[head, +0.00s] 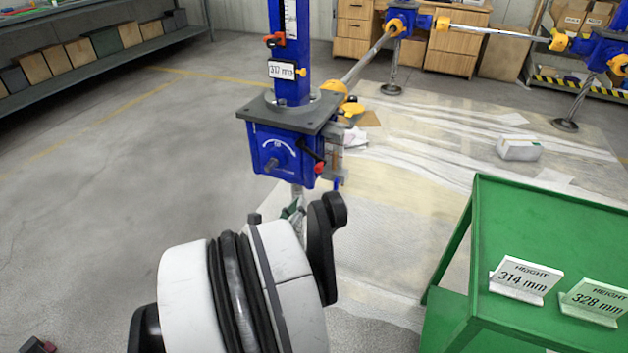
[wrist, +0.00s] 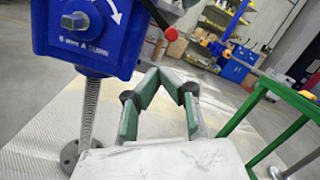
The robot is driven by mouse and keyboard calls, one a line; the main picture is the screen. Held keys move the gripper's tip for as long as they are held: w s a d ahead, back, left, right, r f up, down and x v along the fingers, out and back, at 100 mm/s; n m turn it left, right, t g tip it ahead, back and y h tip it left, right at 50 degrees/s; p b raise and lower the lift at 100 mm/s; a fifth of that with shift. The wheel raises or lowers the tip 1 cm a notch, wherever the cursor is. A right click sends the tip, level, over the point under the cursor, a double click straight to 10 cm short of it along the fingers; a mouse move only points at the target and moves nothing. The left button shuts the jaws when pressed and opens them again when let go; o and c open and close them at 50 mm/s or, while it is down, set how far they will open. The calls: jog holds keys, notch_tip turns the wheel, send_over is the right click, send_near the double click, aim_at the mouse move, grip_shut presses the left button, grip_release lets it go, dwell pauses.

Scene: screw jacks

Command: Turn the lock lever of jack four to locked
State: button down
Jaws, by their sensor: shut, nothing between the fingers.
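The nearest jack (head: 275,150) is a blue gearbox with a white curved arrow, under a grey plate; no number four is readable. Its black lever with a red knob (head: 320,168) sticks out at the lower right of the box. In the wrist view the blue box (wrist: 95,50) fills the upper left, and the lever's red knob (wrist: 171,33) lies above my fingertips. My gripper (wrist: 158,72) is shut and empty, its green-padded fingers meeting below and apart from the knob. In the head view my gripper (head: 293,209) is mostly hidden behind my arm, just under the jack.
A green cart (head: 550,225) stands at right with height cards reading 314 mm (head: 524,280) and 328 mm (head: 596,300). The jack's blue column (head: 289,60) carries a 317 mm tag (head: 282,70). Shafts link it to other jacks behind.

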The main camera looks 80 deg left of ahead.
notch_tip(320, 180, down, 4)
jog(key=f+m+t+y, duration=0.1)
jog(key=m, duration=0.8)
jog(key=w+a+r+b, duration=0.4)
jog(key=w+a+r, duration=0.1)
jog(key=a+r, duration=0.1)
jog(key=shift+w+a+r, duration=0.4)
jog(key=shift+a, duration=0.25)
